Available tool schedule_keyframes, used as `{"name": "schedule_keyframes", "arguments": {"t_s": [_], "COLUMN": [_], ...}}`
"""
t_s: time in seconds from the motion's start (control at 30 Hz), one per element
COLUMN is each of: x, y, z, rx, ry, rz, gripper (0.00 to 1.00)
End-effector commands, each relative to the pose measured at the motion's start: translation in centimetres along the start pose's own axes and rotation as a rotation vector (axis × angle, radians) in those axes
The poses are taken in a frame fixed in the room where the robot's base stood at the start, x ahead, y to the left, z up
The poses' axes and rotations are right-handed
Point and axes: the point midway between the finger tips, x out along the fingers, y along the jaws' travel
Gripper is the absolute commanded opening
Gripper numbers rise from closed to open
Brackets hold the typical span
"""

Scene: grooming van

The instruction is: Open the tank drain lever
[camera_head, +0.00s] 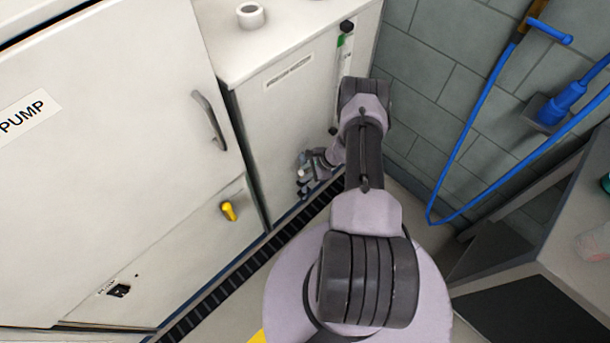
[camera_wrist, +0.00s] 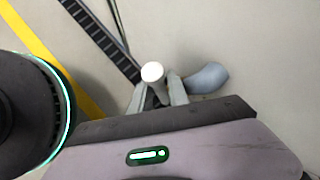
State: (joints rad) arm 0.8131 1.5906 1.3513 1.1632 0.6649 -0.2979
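A pale rod with a round white end (camera_wrist: 152,72) stands between the two fingers of my gripper (camera_wrist: 158,92) in the wrist view. It looks like the drain lever's handle. The fingers are parted around it, and I cannot tell whether they press on it. A blue-grey rounded piece (camera_wrist: 207,78) lies just right of the right finger. In the head view my gripper (camera_head: 312,168) is low at the front of the white tank cabinet (camera_head: 285,115), near its bottom edge. The white end (camera_head: 302,173) shows small there, and the rest of the lever is mostly hidden.
A dark slotted floor strip (camera_head: 240,275) runs along the cabinets. A blue hose (camera_head: 462,150) hangs on the right wall. A grey bench (camera_head: 575,265) is at right.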

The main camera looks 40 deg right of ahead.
Motion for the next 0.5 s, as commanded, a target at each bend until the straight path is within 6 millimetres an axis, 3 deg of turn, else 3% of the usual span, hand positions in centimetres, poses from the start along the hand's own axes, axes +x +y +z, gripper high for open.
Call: {"name": "schedule_keyframes", "arguments": {"t_s": [0.27,0.5], "x": [-0.4,-5.2], "y": [0.0,-0.2], "z": [0.0,0.2], "rx": [0.001,0.001], "ry": [0.000,0.001], "rz": [-0.001,-0.001], "gripper": [0.24,0.24]}}
